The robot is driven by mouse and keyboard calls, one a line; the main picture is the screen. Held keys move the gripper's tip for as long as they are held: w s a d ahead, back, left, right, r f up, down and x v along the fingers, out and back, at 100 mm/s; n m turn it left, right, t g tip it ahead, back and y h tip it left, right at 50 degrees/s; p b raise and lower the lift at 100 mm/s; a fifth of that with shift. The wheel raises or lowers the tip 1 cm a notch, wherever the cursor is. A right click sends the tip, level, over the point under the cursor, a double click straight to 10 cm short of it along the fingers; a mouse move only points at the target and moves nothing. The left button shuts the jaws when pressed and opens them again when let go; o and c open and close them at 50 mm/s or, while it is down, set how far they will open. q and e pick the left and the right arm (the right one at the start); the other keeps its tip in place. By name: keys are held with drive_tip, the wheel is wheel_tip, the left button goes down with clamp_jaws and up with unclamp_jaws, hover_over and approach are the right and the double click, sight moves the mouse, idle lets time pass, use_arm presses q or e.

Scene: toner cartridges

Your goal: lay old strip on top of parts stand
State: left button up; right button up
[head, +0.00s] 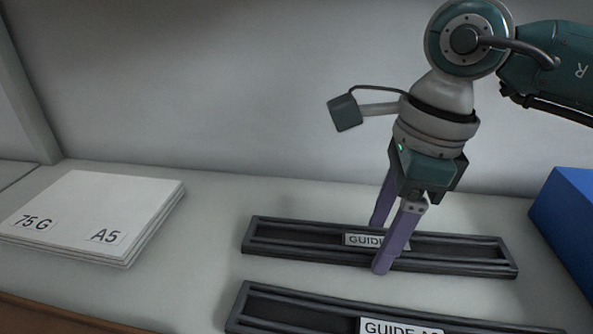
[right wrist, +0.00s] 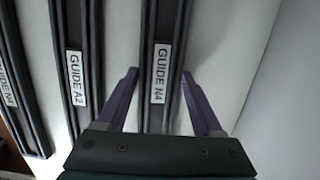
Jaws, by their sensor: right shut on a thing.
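A long dark channel-shaped strip (head: 290,241) lies on the pale surface in the head view, its "GUIDE" label partly hidden by a finger. In the right wrist view this strip (right wrist: 162,25) reads "GUIDE N4". My right gripper (head: 381,248) points down with its purple fingers on either long side of the strip, near its middle, shut on it. The strip still appears to lie flat on the surface. I cannot tell from the frames which thing is the parts stand. My left gripper is not in view.
A second strip (head: 290,307), labelled "GUIDE A2" in the right wrist view (right wrist: 75,30), lies parallel and nearer. Another "GUIDE N4" strip (right wrist: 22,110) lies beyond it. A paper stack (head: 110,205) marked "75 G" and "A5" is left; a blue box (head: 570,215) is right. A wall stands behind.

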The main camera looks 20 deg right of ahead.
drive_tip(key=o, duration=1.4)
drive_tip(key=shift+o, duration=0.2)
drive_tip(key=shift+s+d+r+p, duration=0.1)
drive_tip(key=shift+d+r+p, duration=0.1)
drive_tip(key=shift+r, duration=1.05)
drive_tip(key=shift+s+d+r+p, duration=0.15)
drive_tip(key=shift+r+p, duration=0.1)
drive_tip(key=shift+r, duration=1.05)
drive_tip(key=shift+d+r+p, duration=0.15)
drive_tip(key=shift+r+p, duration=0.05)
drive_tip(key=shift+r, duration=1.05)
